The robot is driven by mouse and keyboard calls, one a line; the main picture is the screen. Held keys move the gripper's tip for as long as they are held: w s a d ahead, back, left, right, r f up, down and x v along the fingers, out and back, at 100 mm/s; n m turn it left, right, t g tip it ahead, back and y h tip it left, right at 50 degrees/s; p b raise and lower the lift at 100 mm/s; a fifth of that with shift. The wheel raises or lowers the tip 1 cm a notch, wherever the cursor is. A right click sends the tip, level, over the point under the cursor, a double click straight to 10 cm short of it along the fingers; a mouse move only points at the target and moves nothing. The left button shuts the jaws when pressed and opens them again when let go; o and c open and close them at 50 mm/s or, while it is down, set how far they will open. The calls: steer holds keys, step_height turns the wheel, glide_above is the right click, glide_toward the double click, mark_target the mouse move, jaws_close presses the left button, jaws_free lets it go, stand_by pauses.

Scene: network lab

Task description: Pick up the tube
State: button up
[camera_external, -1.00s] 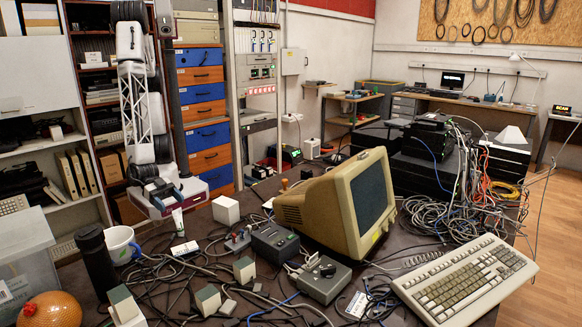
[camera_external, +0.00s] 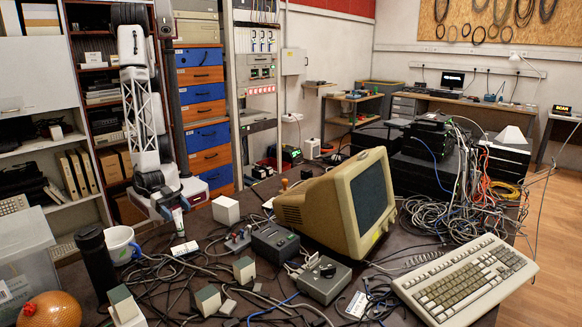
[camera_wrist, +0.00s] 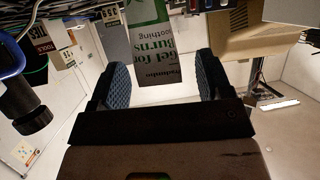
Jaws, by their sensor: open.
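The tube (camera_external: 179,222) is small, white and green, and stands upright on the dark table in the external view, right at my gripper (camera_external: 171,206). In the wrist view the tube (camera_wrist: 152,42) shows large, with green and pale printed bands about gel for burns. It lies between the two blue textured fingers of my gripper (camera_wrist: 163,75), nearer the left finger. The fingers are wide apart, with a visible gap on each side of the tube. The tube's far end is cut off by the picture's top edge.
A white mug (camera_external: 121,243) and a dark bottle (camera_external: 97,262) stand left of the tube. A white box (camera_external: 226,209) stands to its right. A white adapter (camera_external: 185,248) and many tangled cables lie in front. A beige monitor (camera_external: 330,210) is further right.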

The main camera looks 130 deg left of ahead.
steer(key=shift+x, duration=0.9)
steer(key=shift+c, duration=0.3)
steer(key=c, duration=1.2)
steer(key=shift+o, duration=0.2)
steer(key=shift+r, duration=0.15)
steer(key=s+a+r, duration=0.2)
steer(key=s, duration=0.5)
steer(key=s+a+r, duration=0.2)
steer(key=s+r, duration=0.1)
steer(key=s, duration=0.5)
steer(key=shift+s+a, duration=0.2)
steer(key=shift+a, duration=0.1)
